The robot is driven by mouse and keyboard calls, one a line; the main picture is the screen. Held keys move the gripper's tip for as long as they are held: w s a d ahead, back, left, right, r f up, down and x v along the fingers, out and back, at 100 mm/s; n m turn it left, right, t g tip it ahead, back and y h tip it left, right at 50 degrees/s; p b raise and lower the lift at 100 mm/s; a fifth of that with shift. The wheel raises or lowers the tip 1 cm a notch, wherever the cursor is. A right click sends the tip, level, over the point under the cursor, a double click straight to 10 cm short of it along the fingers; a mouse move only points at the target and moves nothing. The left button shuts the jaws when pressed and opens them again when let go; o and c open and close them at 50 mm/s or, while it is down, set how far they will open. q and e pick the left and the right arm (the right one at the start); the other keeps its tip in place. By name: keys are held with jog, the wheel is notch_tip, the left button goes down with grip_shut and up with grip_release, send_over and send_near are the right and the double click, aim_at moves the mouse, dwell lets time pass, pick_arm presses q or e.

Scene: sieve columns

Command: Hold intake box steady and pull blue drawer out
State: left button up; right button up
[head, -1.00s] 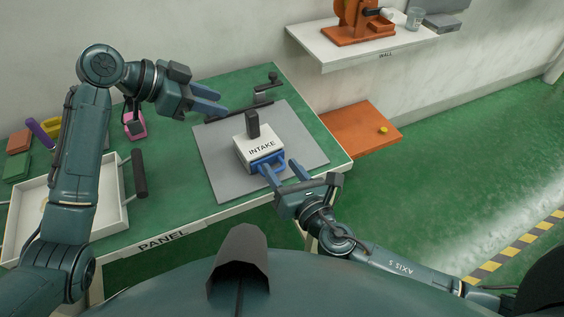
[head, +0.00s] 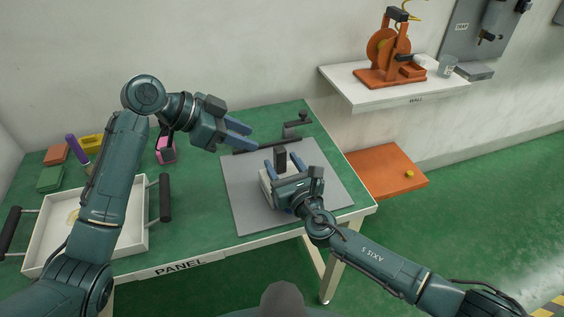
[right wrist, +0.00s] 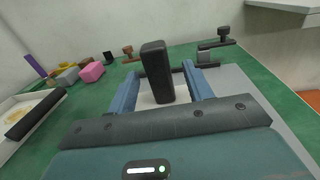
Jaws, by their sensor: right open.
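The white intake box (head: 265,187) sits on a grey mat (head: 236,207) on the green table, largely covered by my right gripper in the head view. Its upright black handle (right wrist: 157,72) stands between the fingers of my right gripper (head: 282,161). In the right wrist view those fingers are open, one on each side of the handle, with gaps. A strip of the box top (right wrist: 146,101) shows below it. The blue drawer is hidden now. My left gripper (head: 253,138) is open and empty, above the table behind and left of the box.
A white tray (head: 52,233) with dark handles is at the table's left. Small coloured blocks and a pink item (head: 165,150) lie behind it. A black crank-like fixture (head: 297,124) stands behind the mat. A wall shelf (head: 392,95) holds an orange machine (head: 390,55).

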jog(key=shift+w+a, duration=0.2)
jog(key=shift+w, duration=0.25)
grip_shut()
dwell(0.3)
dwell(0.9)
